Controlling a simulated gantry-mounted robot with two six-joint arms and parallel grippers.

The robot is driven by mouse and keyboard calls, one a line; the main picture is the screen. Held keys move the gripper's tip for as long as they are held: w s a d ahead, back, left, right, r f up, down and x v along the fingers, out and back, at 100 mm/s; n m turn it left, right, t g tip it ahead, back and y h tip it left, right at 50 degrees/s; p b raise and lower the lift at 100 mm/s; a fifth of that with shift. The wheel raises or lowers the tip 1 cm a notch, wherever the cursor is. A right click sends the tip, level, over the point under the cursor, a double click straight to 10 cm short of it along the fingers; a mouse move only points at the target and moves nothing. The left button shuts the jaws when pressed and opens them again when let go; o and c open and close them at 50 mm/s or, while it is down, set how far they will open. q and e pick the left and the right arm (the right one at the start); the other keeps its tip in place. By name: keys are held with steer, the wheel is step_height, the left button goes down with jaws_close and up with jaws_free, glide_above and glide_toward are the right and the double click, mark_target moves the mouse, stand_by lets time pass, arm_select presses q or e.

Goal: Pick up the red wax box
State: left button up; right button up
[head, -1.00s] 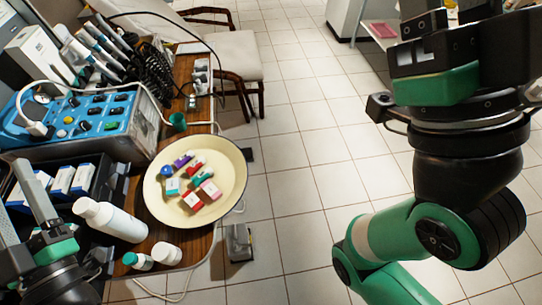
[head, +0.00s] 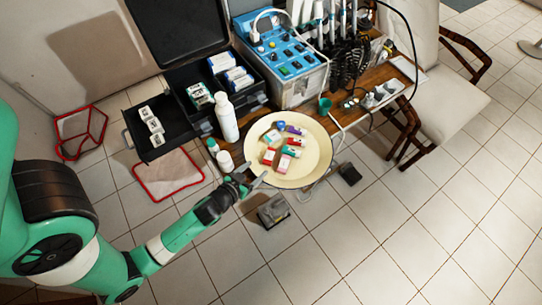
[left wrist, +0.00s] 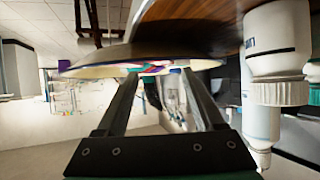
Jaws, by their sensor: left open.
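Small boxes and tubes lie on a round cream plate (head: 319,163) at the table's front edge. A red box with a pale label (head: 269,157) lies at the plate's left side. Other red-and-white items lie close beside it, and I cannot read which is wax. My left gripper (head: 247,181) is open and empty at the plate's lower left rim. In the left wrist view its two fingers (left wrist: 163,85) point toward the plate (left wrist: 105,65), seen nearly edge-on, with coloured items partly hidden by its rim. My right gripper is out of view.
A white bottle (head: 227,118) and small white jars (head: 225,161) stand left of the plate, close to my left gripper. A blue device (head: 285,62) stands behind it. A black case (head: 185,85) is at left.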

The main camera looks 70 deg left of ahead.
mark_target(268, 159)
arm_select(q)
steer(key=x, duration=0.3)
steer(key=b+x, duration=0.1)
steer(key=x, duration=0.1)
steer(key=b+x, duration=0.1)
steer(key=x, duration=0.2)
steer(key=shift+w+a+r, duration=0.1)
steer(key=shift+w+r, duration=0.05)
steer(key=shift+w, duration=0.1)
steer(key=shift+s, duration=0.1)
steer(key=shift+c, duration=0.2)
jaws_close()
